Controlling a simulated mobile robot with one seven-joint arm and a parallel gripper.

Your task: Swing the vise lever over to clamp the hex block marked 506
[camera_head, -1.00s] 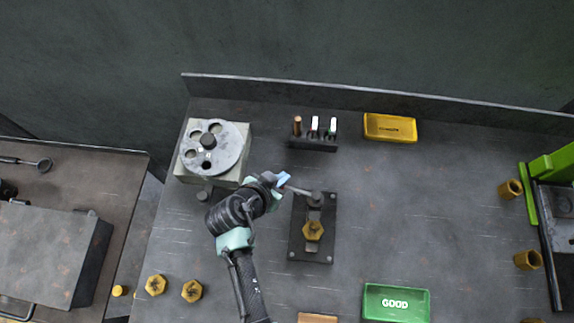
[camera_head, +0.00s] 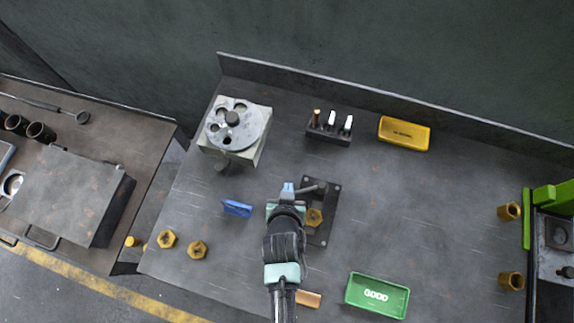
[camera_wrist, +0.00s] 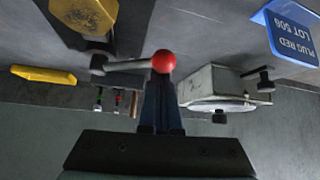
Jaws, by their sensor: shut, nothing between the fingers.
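The vise (camera_head: 331,201) is a dark plate on the bench, with its lever (camera_head: 311,188) pointing left from the pivot at the far end. A brass hex block (camera_head: 314,217) sits on the vise, partly covered by my arm; its mark is unreadable. The block also shows at the top of the wrist view (camera_wrist: 85,13). My gripper (camera_head: 288,187) is shut and empty at the lever's free end. In the wrist view, the lever's red ball knob (camera_wrist: 163,61) is right at my shut fingertips (camera_wrist: 160,85), apparently touching.
A blue card (camera_wrist: 290,32) reading "PLUG RED LOT 506" stands left of the vise. The turret fixture (camera_head: 235,130), plug rack (camera_head: 328,128), yellow tray (camera_head: 404,133) and green GOOD tray (camera_head: 377,296) surround it. Two hex blocks (camera_head: 182,244) lie front left.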

